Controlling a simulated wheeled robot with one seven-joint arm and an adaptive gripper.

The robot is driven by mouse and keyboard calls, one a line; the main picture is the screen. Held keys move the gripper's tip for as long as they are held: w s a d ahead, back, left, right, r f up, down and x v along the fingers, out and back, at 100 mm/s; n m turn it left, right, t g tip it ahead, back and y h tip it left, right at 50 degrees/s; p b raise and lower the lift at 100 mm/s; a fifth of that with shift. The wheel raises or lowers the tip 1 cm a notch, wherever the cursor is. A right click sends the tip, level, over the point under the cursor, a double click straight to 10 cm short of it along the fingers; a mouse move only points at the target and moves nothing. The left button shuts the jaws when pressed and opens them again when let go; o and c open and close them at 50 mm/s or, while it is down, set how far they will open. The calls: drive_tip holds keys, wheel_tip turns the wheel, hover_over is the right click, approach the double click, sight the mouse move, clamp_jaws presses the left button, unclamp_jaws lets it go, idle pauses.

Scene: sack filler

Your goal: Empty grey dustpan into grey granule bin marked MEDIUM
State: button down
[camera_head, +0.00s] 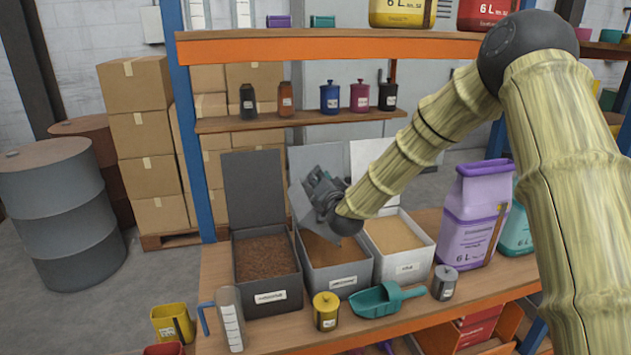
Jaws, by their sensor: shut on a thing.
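Three open bins stand in a row on the bench: a dark grey one on the left, a grey one (335,274) in the middle and a whitish one on the right. The middle bin holds brown granules and has a white label too small to read surely. My gripper (322,192) is above the back of the middle bin, shut on a tilted grey piece that looks like the dustpan (300,207). The dustpan hangs over the granules in that bin. My gripper and arm hide part of it, and I cannot tell whether anything is in it.
The dark grey bin (267,304) and whitish bin (412,269) flank the middle one closely, with raised lids behind. A teal scoop (385,299), yellow canister (325,311) and grey canister (445,283) stand in front. A shelf (300,119) runs above.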

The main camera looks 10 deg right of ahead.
drive_tip(key=d+m+b, duration=0.3)
drive_tip(key=d+m, duration=0.1)
drive_tip(key=d, duration=0.4)
drive_tip(key=shift+w+d+m, duration=0.15)
drive_tip(key=shift+d+m, duration=0.05)
drive_tip(key=shift+m, duration=0.2)
idle(0.7)
wheel_tip(320, 180, up, 3)
drive_tip(key=n+p, duration=0.1)
drive_tip(key=n, duration=0.4)
drive_tip(key=shift+n+p, duration=0.3)
drive_tip(key=shift+n, duration=0.1)
drive_tip(key=shift+f, duration=0.1)
